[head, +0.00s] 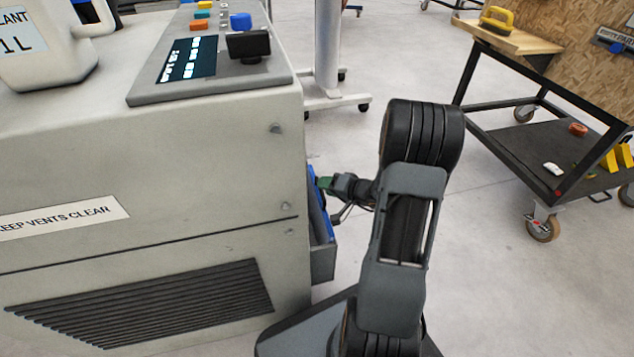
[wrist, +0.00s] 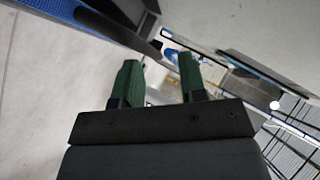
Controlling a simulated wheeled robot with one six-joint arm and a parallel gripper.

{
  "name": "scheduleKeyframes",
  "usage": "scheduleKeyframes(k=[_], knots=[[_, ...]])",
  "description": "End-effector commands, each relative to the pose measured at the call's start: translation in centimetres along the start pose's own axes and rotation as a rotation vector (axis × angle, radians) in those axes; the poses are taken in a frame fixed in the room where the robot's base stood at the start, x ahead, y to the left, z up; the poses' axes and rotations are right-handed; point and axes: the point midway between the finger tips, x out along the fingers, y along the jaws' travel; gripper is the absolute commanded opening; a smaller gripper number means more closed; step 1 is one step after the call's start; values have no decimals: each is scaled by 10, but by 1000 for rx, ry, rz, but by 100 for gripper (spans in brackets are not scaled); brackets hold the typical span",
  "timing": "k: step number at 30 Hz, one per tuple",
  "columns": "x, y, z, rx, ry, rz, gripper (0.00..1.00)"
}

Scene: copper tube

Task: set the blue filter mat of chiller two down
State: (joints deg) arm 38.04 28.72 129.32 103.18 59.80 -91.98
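The blue filter mat (head: 317,207) shows as a narrow blue strip at the right side of the beige chiller (head: 150,165) in the head view, standing in a grey holder (head: 323,262). A blue meshed surface (wrist: 58,8), apparently the mat, crosses the top left of the wrist view beside a dark rail. My gripper (head: 322,183) is close beside the mat in the head view. In the wrist view its green fingers (wrist: 160,72) are apart, with no held thing visible between them. The mat's lower part is hidden, and I cannot tell whether a finger touches it.
A control panel (head: 212,55) and a white coolant jug (head: 55,55) are on top of the chiller. A black-framed cart (head: 545,150) stands at the right with a yellow-handled tool (head: 496,19) on it.

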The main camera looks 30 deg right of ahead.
Motion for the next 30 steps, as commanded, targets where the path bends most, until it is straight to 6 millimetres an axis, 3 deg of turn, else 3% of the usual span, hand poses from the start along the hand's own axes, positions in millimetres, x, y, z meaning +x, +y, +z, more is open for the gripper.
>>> scheduleKeyframes(k=[6,12,30], knots=[[-38,-1,-2,0,2,1,38],[-54,0,-1,0,1,1,38],[-57,0,0,-1,-1,0,38]])
